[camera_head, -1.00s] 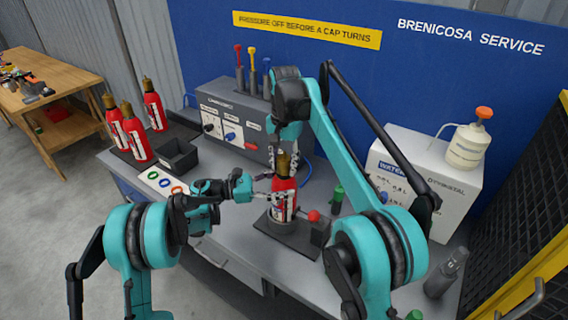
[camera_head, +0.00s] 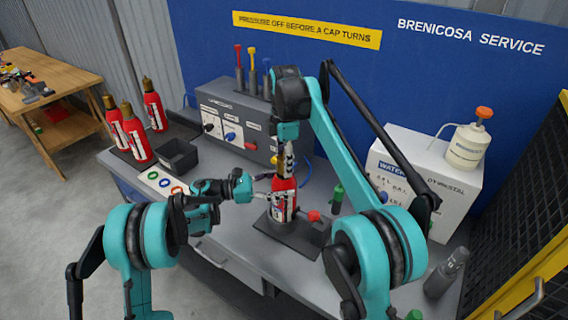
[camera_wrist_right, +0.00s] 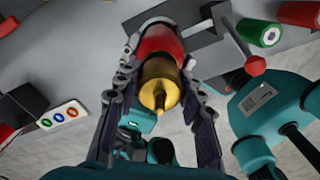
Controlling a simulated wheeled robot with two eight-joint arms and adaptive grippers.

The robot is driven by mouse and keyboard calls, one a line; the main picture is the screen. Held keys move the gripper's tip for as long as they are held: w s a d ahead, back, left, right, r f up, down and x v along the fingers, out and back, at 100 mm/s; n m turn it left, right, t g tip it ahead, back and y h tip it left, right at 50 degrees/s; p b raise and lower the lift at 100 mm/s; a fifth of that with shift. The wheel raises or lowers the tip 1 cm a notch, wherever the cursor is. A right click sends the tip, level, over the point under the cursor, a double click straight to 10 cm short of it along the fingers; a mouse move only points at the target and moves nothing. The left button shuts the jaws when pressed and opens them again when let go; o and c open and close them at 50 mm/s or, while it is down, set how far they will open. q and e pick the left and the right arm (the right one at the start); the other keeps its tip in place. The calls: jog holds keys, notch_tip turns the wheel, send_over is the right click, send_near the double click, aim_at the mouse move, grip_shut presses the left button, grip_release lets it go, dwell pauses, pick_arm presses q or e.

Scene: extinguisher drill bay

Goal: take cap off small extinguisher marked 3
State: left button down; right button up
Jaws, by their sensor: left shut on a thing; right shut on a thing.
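A small red extinguisher (camera_head: 285,203) with a white label stands upright in a dark holder (camera_head: 285,234) on the bench. I cannot read its number. Its brass cap (camera_wrist_right: 160,84) is on top, in line with the red body (camera_wrist_right: 160,42) in the right wrist view. My right gripper (camera_head: 284,165) comes down from above and is shut on the brass cap, one finger on each side. My left gripper (camera_head: 266,196) comes from the left and is shut on the extinguisher body. Its fingertips are partly hidden. A red-knobbed lever (camera_head: 313,215) is beside the body.
Several red extinguishers (camera_head: 135,138) stand on a rack at the back left, beside a black open bin (camera_head: 178,156). A grey control box (camera_head: 235,125) stands behind. A green cylinder (camera_head: 337,198) and a white box (camera_head: 420,190) are to the right.

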jog(key=n, duration=0.6)
jog(key=shift+n, duration=0.4)
jog(key=shift+r, duration=0.1)
jog(key=shift+r, duration=1)
jog(key=shift+r, duration=0.1)
jog(key=shift+r, duration=1.9)
pick_arm(q)
jog(key=shift+c, duration=1.2)
grip_release()
